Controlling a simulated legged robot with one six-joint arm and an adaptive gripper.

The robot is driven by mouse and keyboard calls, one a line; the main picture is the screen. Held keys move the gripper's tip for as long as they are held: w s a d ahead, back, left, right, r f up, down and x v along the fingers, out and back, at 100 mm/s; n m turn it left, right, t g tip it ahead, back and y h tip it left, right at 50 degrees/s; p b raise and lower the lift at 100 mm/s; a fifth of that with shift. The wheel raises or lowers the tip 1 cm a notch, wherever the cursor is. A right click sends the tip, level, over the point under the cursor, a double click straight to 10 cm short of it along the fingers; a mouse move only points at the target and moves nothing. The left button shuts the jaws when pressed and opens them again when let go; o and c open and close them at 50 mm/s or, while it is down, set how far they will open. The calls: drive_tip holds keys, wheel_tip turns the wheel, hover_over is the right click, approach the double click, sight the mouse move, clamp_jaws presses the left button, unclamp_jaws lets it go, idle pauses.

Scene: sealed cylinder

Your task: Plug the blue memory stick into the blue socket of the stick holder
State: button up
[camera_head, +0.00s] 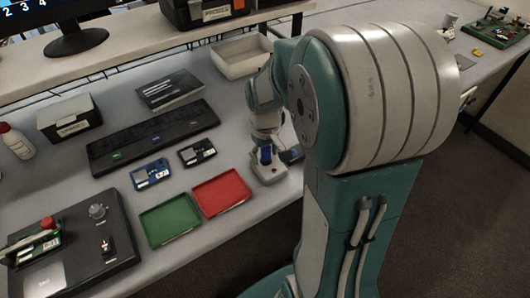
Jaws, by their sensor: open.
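My gripper (272,147) is small in the head view and points down at the right part of the table. Its jaws are open around or just beside a small upright blue piece (265,155), which looks like the blue memory stick. The blue piece stands at a small pale stand (268,174) with a dark spot at its front. I cannot tell whether the jaws touch the blue piece, or how it sits in the stand. A long black rack (185,122) carries a small green piece and a small blue mark; I cannot tell whether it is the stick holder.
A green tray (170,218) and a red tray (222,194) lie left of the stand. A blue board (151,174) and a black board (197,152) lie behind them. A black console (85,245) is front left. A white bin (241,56) stands behind the gripper.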

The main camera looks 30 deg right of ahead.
drive_tip(key=shift+d, duration=0.1)
clamp_jaws()
drive_tip(key=shift+r, duration=0.1)
drive_tip(key=shift+r, duration=2.9)
